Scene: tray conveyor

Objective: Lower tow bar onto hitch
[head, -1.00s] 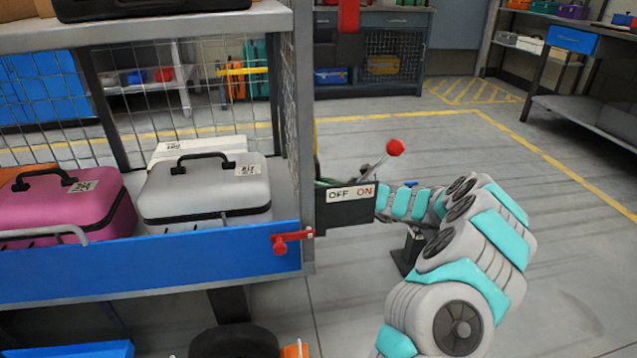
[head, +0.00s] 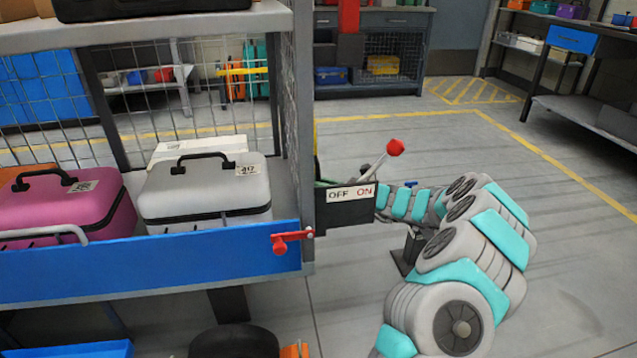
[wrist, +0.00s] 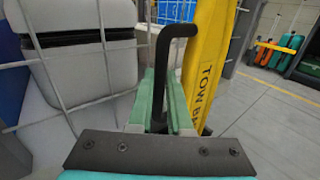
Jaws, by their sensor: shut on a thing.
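The yellow tow bar (wrist: 208,60), lettered TOW BAR, stands upright beside my gripper (wrist: 160,112) in the wrist view. A bent black handle (wrist: 163,70) runs down between my green fingers, which are shut on it. In the head view only a thin yellow strip shows at the cart's right edge, and my gripper is hidden behind the OFF/ON panel (head: 347,207). I cannot make out the hitch for certain in either view.
A cart with a blue rail (head: 150,272) holds a grey case (head: 205,190) and a pink case (head: 65,215). A red-knobbed lever (head: 395,147) rises behind the panel. A dark stand (head: 410,250) is by my arm. Open floor lies to the right.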

